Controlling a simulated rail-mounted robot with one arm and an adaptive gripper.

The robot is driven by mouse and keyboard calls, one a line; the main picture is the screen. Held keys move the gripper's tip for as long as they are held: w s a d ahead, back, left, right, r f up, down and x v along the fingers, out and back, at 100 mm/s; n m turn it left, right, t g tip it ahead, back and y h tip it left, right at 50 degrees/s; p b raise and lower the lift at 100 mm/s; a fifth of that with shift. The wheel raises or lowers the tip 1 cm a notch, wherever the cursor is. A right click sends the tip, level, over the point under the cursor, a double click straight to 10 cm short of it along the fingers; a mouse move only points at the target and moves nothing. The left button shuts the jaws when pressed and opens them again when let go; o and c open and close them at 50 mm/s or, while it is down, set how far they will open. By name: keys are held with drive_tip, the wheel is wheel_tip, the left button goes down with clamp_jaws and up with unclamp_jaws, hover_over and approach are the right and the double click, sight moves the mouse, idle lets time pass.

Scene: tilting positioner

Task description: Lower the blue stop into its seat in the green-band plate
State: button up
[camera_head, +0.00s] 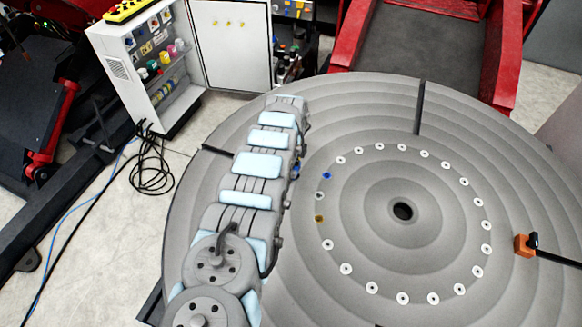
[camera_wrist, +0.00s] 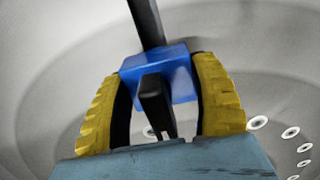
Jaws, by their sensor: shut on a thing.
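The blue stop (camera_wrist: 182,82) is a blue block with a black upright handle, seen in the wrist view. My gripper (camera_wrist: 160,72) has its two yellow ridged fingers either side of it and is shut on it. The stop is over or on the grey round table, in line with a black radial strip (camera_wrist: 147,22); I cannot tell whether its underside touches. In the head view my arm hides my gripper and most of the stop; a small blue patch (camera_head: 296,170) shows at the arm's right edge. No green band is visible.
The round table (camera_head: 480,130) has a ring of white washers, with one blue mark (camera_head: 326,175) and one yellow mark (camera_head: 319,218). An orange stop (camera_head: 524,245) with a black knob stands at the right strip. A white cabinet (camera_head: 150,80) stands behind left.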

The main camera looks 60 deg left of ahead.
drive_tip(key=shift+f+b, duration=0.75)
drive_tip(key=shift+f, duration=0.15)
drive_tip(key=o, duration=1.4)
drive_tip(key=shift+o, duration=0.2)
drive_tip(key=shift+r, duration=0.1)
drive_tip(key=shift+r+p, duration=3.35)
drive_tip(key=shift+r, duration=0.1)
